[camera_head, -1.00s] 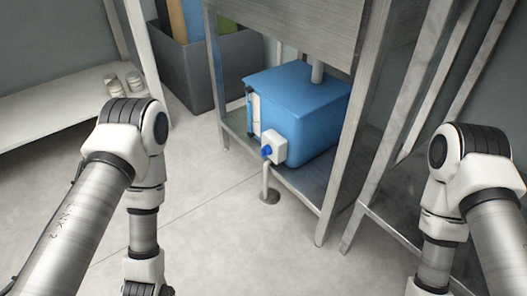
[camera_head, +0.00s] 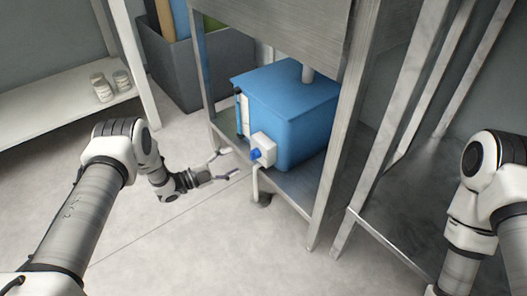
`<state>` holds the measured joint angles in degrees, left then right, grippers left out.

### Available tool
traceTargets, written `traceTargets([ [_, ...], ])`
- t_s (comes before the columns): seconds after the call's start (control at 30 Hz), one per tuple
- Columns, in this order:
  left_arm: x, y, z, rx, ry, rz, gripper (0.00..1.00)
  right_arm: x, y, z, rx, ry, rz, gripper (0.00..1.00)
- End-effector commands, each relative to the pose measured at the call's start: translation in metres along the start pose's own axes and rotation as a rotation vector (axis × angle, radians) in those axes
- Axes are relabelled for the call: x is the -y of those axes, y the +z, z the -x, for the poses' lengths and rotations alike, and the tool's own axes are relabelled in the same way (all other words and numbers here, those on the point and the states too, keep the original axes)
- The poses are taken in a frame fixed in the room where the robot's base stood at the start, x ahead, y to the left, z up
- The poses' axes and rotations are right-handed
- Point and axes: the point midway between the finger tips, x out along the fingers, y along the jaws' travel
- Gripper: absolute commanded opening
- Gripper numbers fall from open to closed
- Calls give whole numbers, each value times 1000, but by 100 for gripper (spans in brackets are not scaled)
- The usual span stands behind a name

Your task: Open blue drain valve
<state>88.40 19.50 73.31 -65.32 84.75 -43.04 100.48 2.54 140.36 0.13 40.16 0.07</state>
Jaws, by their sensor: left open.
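The blue drain valve (camera_head: 256,153) is a small blue knob on a white block (camera_head: 264,146) at the front lower corner of a blue tank (camera_head: 290,108). A white drain pipe (camera_head: 256,182) runs down from it. My left gripper (camera_head: 229,165) reaches in from the left, open and empty, just left of the valve and apart from it. The right gripper is out of view; only my right arm shows at the right edge.
The tank stands on the low shelf of a metal stand (camera_head: 317,215) with upright legs. A grey bin (camera_head: 185,65) stands behind left. A white shelf (camera_head: 55,110) holds jars (camera_head: 102,88). The floor at front is clear.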

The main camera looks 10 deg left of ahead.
Motion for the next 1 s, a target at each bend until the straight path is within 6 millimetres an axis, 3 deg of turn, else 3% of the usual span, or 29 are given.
traceTargets([
  [0.13, -11, 2, -10, 4, 9, 13, 63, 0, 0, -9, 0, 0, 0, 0],
  [0.4, -14, 4, -61, 5, 9, 14, 63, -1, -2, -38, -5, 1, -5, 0],
  [0.5, -12, 3, -71, 8, 8, 15, 63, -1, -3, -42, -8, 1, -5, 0],
  [0.77, -9, 1, -75, 9, 8, 17, 63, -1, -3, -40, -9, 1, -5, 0],
  [0.93, -9, 2, -75, 9, 8, 17, 6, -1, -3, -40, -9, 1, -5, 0],
  [1.0, -9, 2, -75, 9, 8, 17, 4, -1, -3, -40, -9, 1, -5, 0],
])
